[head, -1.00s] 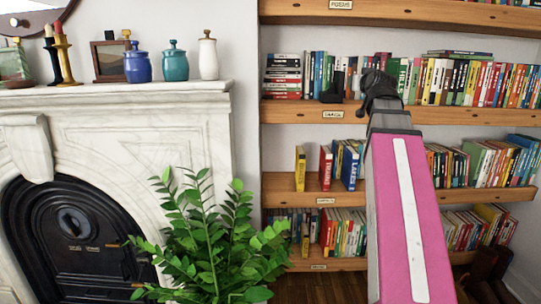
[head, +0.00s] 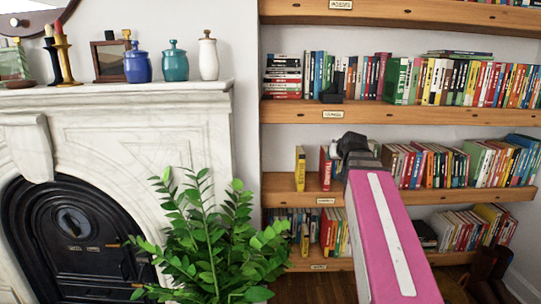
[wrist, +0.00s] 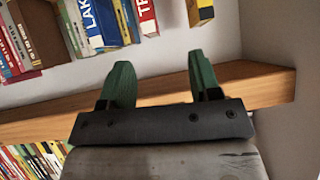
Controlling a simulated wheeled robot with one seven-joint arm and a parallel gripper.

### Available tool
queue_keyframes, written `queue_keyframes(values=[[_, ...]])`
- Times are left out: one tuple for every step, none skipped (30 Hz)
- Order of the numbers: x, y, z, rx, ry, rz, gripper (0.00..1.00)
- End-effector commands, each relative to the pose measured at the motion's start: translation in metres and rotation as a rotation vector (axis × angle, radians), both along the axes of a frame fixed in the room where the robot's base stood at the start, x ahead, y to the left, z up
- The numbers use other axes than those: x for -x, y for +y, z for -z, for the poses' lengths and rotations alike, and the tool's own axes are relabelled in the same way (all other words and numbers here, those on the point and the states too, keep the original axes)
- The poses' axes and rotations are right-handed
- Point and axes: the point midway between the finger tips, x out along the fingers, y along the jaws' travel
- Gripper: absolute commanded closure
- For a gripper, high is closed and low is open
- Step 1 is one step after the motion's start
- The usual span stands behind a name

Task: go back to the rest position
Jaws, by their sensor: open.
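My gripper (head: 350,143) is in front of the bookshelves in the head view, at the height of the gap above the third shelf. Its jaws are hard to make out there behind the end of my pink arm. In the wrist view my gripper (wrist: 157,82) shows two green fingers spread apart with nothing between them. Beyond the fingers are a wooden shelf edge (wrist: 262,84) and the ends of a red book (wrist: 146,15) and a yellow book (wrist: 199,10).
Wooden shelves (head: 300,112) full of books fill the right side. A leafy plant (head: 208,245) stands left of my arm. Further left is a white marble fireplace (head: 130,130) with jars, including a teal jar (head: 175,62), on its mantel. Some wall between plant and shelves is bare.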

Motion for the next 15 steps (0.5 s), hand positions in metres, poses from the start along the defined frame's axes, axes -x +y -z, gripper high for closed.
queue_keyframes(values=[[0.004,0.005,0.025,-0.001,0.05,-0.004,0.43],[0.006,0.007,0.037,-0.002,0.077,-0.005,0.43],[0.01,0.011,0.054,-0.003,0.114,-0.008,0.43],[0.013,0.014,0.067,-0.002,0.141,-0.008,0.43],[0.016,0.016,0.079,-0.003,0.168,-0.01,0.43],[0.02,0.02,0.095,-0.003,0.205,-0.012,0.43],[0.023,0.022,0.107,-0.002,0.231,-0.012,0.43],[0.027,0.024,0.119,-0.001,0.26,-0.013,0.43],[0.033,0.027,0.135,-0.001,0.295,-0.013,0.43],[0.037,0.03,0.147,0.0,0.323,-0.014,0.43],[0.041,0.032,0.158,0.001,0.35,-0.015,0.43],[0.048,0.035,0.173,0.005,0.387,-0.016,0.43],[0.053,0.037,0.184,0.006,0.414,-0.016,0.43],[0.058,0.039,0.195,0.007,0.441,-0.015,0.43],[0.065,0.042,0.21,0.01,0.478,-0.016,0.43]])
